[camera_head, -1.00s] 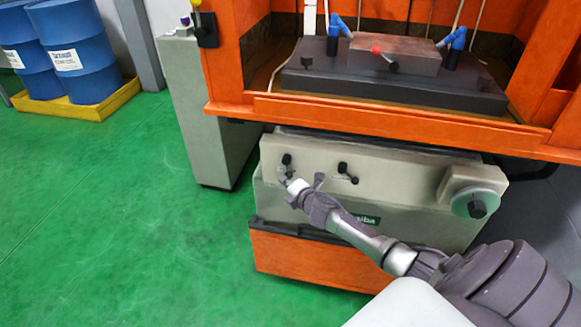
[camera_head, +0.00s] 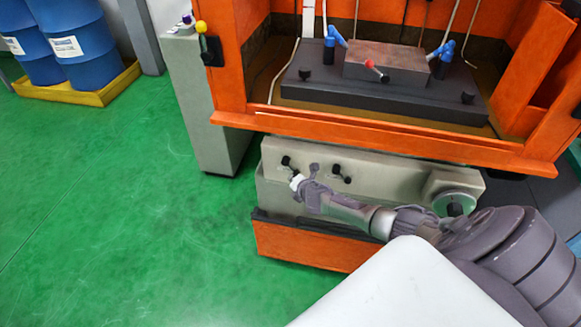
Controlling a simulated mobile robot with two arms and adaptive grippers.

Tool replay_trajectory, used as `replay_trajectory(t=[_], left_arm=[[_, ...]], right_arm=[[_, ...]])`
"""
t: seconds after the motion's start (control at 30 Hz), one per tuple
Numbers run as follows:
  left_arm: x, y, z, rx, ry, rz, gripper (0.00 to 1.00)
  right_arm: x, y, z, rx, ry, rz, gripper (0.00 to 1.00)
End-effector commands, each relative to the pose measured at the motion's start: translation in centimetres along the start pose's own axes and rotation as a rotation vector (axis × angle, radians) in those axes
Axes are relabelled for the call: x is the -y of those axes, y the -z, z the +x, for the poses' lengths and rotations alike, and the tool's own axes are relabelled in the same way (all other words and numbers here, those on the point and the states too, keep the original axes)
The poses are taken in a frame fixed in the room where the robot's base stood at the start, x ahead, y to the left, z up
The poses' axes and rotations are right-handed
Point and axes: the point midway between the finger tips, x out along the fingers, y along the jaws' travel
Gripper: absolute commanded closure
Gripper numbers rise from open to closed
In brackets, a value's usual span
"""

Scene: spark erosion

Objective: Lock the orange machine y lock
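The orange machine (camera_head: 370,135) stands ahead with a beige front panel (camera_head: 390,178) below its orange ledge. Two small black lock levers sit on the panel's left half, a left lever (camera_head: 287,161) and a right lever (camera_head: 340,172). No readable label shows which one is the y lock. My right gripper (camera_head: 302,180) is at the panel, just below the left lever and left of the right lever. Whether it touches the left lever is unclear. Its fingers are small and seen from behind, so their opening cannot be made out. My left gripper is not in view.
A round handwheel (camera_head: 454,204) is on the panel's right end. A dark plate (camera_head: 300,88) with a brown block (camera_head: 390,62) lies inside the machine. A grey cabinet (camera_head: 205,110) stands left. Blue drums (camera_head: 78,45) stand on a yellow pallet (camera_head: 85,90). Green floor (camera_head: 120,210) is clear.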

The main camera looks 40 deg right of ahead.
Motion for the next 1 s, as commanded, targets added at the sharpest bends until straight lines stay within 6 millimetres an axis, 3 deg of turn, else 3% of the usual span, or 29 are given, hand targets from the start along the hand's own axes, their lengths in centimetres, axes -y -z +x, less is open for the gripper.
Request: replay_trajectory(t=[0.47, 1.0], left_arm=[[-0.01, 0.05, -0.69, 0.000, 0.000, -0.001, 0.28], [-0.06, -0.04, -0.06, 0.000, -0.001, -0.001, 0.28]], right_arm=[[0.22, -0.76, -0.46, 0.005, 0.008, -0.008, 1.00], [0.67, -0.40, -0.12, 0.005, 0.008, -0.007, 1.00]])
